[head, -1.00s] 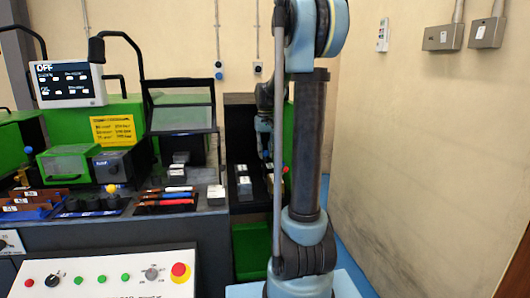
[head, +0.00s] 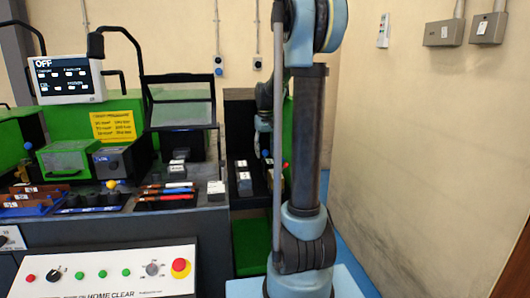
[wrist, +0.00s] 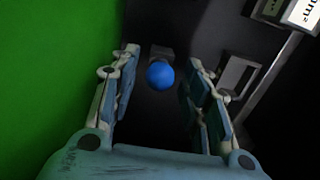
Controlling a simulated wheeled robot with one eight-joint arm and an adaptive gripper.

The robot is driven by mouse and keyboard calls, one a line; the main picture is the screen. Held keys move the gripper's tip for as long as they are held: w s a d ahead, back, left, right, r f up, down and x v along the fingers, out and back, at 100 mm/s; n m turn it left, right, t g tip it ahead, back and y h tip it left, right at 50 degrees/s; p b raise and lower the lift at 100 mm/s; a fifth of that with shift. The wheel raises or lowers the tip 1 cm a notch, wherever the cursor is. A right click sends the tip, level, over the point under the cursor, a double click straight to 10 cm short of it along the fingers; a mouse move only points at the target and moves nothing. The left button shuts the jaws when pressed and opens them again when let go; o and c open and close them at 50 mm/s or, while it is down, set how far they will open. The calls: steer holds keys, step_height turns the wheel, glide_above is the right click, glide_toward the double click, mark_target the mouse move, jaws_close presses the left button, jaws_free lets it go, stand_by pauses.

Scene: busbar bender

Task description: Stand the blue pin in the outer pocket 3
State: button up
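The blue pin shows as a round blue head (wrist: 160,75) in the wrist view. Its shaft is hidden beneath the head, so I cannot tell what it stands in. My gripper (wrist: 163,60) is open, with one finger on each side of the blue head and a visible gap on both sides. A square-rimmed pocket (wrist: 240,76) lies to the right of the right finger. I cannot read which pocket it is. In the head view my arm mostly hides the gripper, and a small blue ball (head: 267,153) shows beside it.
A green panel (wrist: 45,70) runs close along the left of my gripper. Labelled light blocks (wrist: 302,12) lie at the upper right. In the head view, a control panel (head: 110,271) is in front, and a tray of coloured-handled tools (head: 167,199) sits on the bench.

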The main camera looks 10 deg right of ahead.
steer(key=shift+r, duration=0.1)
step_height(320, 180, up, 12)
stand_by(0.8)
